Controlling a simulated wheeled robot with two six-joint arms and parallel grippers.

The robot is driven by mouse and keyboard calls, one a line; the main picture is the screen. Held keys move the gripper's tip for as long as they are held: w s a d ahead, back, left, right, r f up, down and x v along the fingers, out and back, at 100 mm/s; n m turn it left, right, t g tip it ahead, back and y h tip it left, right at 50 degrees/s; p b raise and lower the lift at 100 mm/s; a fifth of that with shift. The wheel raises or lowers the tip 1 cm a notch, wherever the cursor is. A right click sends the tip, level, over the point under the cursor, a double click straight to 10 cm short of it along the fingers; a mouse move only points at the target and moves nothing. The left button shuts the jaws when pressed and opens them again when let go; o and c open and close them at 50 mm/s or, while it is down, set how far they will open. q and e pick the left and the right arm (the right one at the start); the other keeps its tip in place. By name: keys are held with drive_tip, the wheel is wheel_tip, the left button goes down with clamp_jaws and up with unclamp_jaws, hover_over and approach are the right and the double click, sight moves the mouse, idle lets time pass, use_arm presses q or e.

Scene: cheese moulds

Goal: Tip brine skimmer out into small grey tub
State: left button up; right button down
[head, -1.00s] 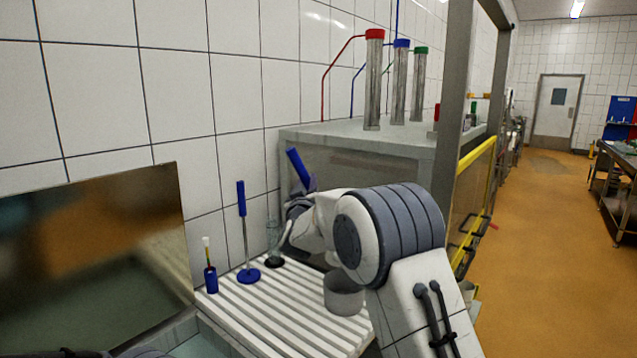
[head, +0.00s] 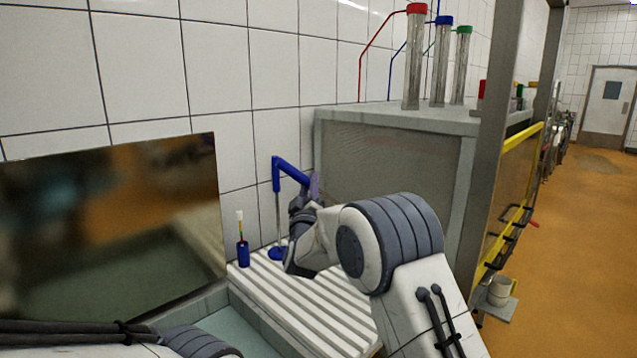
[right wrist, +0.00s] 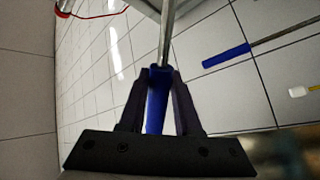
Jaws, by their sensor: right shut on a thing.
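My right gripper (right wrist: 155,95) is shut on a blue handle, which I take to be the brine skimmer (right wrist: 155,108). A metal rod runs from the handle to the top of the right wrist view, and its far end is out of frame. In the head view the blue handle (head: 291,171) slants up and left from my right gripper (head: 314,190), overlapping the top of a standing blue-handled tool. Whether they touch, I cannot tell. The small grey tub does not show now; my right arm covers that part of the rack. My left gripper is out of view.
The standing blue-handled tool (head: 277,182) is on the white ribbed rack (head: 300,300), beside a small blue holder (head: 243,254) with a white-tipped stick. A tiled wall is behind. A large grey cabinet (head: 390,160) stands beyond, with a metal post (head: 496,150) on its right.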

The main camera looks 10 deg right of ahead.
drive_tip(key=a+f+n+t+y+b, duration=0.1)
drive_tip(key=a+f+n+y+b, duration=0.2)
drive_tip(key=f, duration=0.6)
drive_tip(key=shift+s+a+n+b, duration=0.35)
drive_tip(key=shift+a+n+b, duration=0.65)
drive_tip(key=shift+n+b, duration=1)
